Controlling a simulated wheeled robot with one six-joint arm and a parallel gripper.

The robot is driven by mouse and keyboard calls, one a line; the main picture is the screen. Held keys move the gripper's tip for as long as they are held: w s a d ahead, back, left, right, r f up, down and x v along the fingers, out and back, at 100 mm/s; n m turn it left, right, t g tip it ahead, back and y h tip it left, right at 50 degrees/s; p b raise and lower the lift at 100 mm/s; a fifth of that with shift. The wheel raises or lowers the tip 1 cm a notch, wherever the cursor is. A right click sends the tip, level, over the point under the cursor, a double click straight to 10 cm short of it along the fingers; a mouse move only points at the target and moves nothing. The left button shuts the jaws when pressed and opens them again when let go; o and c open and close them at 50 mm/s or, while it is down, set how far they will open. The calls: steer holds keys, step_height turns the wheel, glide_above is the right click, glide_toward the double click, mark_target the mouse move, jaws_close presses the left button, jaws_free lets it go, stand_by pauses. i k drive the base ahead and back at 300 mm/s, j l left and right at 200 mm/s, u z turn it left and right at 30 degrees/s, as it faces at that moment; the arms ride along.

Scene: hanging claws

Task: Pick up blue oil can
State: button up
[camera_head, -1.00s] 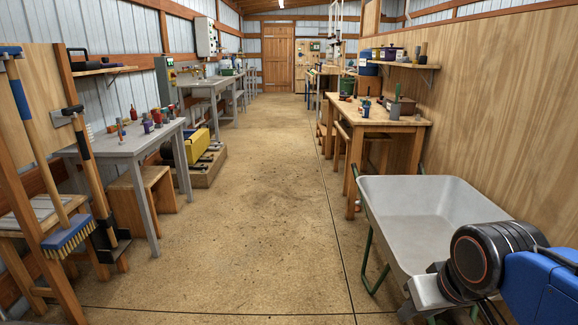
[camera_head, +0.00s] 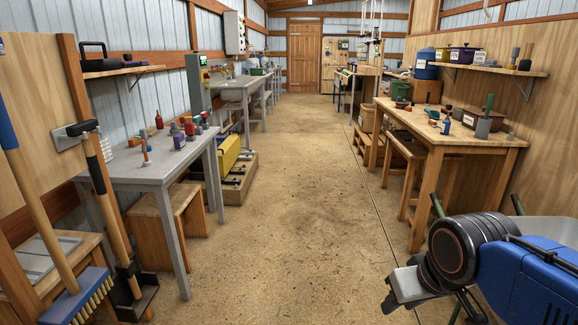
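I cannot pick out the blue oil can with certainty. A small blue object (camera_head: 446,127) stands on the wooden bench (camera_head: 425,133) at the right, too small to identify. My gripper (camera_head: 393,301) shows at the lower right, at the end of my blue and black arm. It is out over the floor, well apart from the benches. Its finger opening cannot be made out, and I see nothing held in it.
A grey table (camera_head: 150,172) with several small tools and bottles stands at the left, with a wooden stool (camera_head: 165,225) by it. A broom (camera_head: 75,295) leans at the near left. A wheelbarrow (camera_head: 560,230) is partly hidden behind my arm. The middle aisle is clear.

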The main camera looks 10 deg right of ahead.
mark_target(446, 125)
steer(key=i+z, duration=0.15)
steer(key=i, duration=0.4)
steer(key=i+z, duration=0.15)
steer(key=i, duration=0.4)
steer(key=i+j+z, duration=0.15)
steer(key=i, duration=0.4)
